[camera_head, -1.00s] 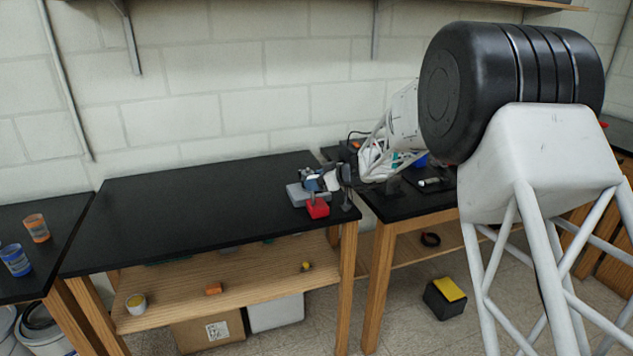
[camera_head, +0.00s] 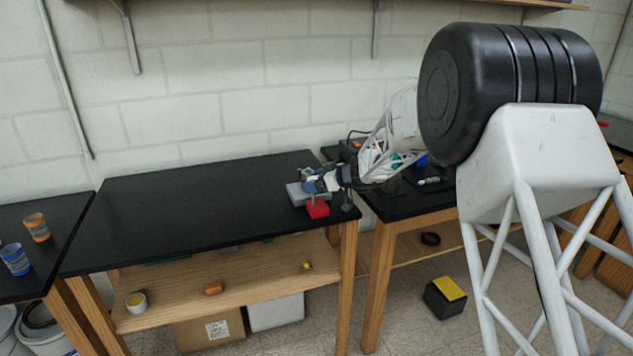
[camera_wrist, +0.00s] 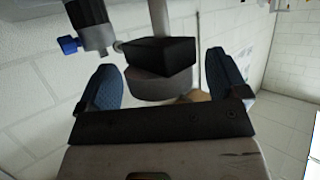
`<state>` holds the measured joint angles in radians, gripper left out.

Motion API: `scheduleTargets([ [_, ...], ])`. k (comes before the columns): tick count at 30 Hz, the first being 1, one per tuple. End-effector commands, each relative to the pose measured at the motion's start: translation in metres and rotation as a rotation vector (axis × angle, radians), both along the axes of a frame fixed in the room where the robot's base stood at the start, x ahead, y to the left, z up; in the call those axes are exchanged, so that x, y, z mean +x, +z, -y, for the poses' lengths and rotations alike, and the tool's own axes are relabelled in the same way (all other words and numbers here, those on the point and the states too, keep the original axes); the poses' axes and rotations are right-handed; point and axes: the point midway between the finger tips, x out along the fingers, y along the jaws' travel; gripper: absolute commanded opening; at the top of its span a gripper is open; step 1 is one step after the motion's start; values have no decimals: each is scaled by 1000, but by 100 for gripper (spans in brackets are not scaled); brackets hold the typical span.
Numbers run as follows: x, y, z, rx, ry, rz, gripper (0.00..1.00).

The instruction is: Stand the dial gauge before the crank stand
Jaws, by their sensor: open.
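The red base (camera_head: 317,209), which I take to be the dial gauge's, sits on the black bench near its right front corner. A grey-based stand (camera_head: 295,195), apparently the crank stand, is just behind and left of it. My gripper (camera_head: 318,184) is above the red base, and its arm hides much of both. In the wrist view, my blue fingers (camera_wrist: 165,82) are open on either side of a grey disc (camera_wrist: 158,86), apparently the gauge, with a dark block (camera_wrist: 160,52) and a post at it. A dark cylinder with a blue knob (camera_wrist: 69,45) is to the left.
The black bench top (camera_head: 190,200) is bare to the left of the stand. A gap separates it from the right bench (camera_head: 395,206), which holds small items. An orange cup (camera_head: 36,227) and a blue cup (camera_head: 15,259) stand on the far left bench. A wall is behind.

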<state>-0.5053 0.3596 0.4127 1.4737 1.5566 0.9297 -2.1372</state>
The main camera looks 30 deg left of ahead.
Motion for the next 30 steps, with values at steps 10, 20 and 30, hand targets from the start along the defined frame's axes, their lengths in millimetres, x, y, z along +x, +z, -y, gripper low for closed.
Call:
scheduleTargets([
  [10,0,10,17,0,-1,0,92],
  [20,-1,28,61,0,-1,2,92],
  [30,-1,45,102,0,-1,0,92],
])
